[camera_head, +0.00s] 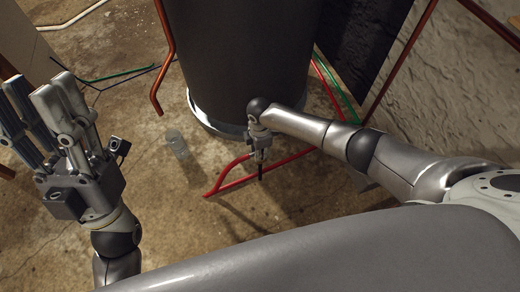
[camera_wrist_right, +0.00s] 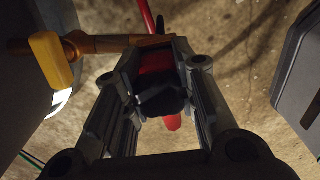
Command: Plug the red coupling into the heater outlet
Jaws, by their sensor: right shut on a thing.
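My right gripper (camera_head: 262,158) is low beside the dark heater tank (camera_head: 240,55). In the right wrist view its fingers (camera_wrist_right: 160,75) are shut on the red coupling (camera_wrist_right: 156,62), which is partly hidden by a dark part between the fingers. A red end (camera_wrist_right: 173,122) shows below it. A copper pipe (camera_wrist_right: 105,43) with a yellow handle (camera_wrist_right: 52,60) reaches in from the left, its end close to the coupling. I cannot tell whether they touch. The head view hides this spot behind my gripper. My left gripper (camera_head: 38,90) is raised at the left, fingers apart and empty.
A red hose (camera_head: 232,186) lies on the concrete floor below my right gripper. Another copper pipe (camera_head: 163,60) hangs along the tank's left side. Open floor lies in front.

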